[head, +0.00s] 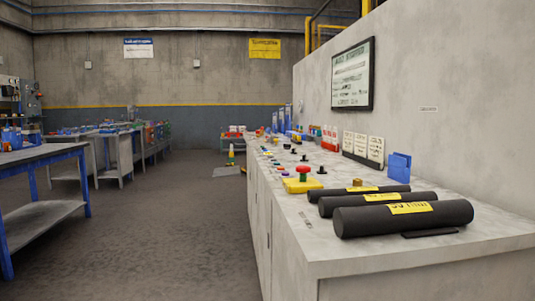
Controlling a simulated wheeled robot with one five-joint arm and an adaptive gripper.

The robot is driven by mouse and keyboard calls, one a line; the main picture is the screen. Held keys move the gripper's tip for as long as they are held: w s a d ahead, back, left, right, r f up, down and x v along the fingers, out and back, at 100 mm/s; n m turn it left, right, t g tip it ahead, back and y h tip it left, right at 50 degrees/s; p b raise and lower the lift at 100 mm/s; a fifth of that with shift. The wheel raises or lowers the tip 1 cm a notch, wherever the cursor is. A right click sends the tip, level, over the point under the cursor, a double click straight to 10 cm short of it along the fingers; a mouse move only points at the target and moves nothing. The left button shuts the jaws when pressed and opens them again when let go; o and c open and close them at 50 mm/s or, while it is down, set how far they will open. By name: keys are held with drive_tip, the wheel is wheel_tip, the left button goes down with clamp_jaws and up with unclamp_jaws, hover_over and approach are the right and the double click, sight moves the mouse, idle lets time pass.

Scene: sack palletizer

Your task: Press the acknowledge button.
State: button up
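A red mushroom-shaped button (303,169) on a green stem stands on a yellow base on the long grey counter (290,215) at the right. Farther along the counter are several small buttons and knobs (279,163), too small to read. Which one is the acknowledge button I cannot tell, as no label is legible. My gripper is not in the head view.
Black cylinders (403,216) with yellow labels lie on the counter's near end, with a blue holder (398,167) behind. A blue-legged table (40,157) stands at the left. The floor (160,220) between is clear.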

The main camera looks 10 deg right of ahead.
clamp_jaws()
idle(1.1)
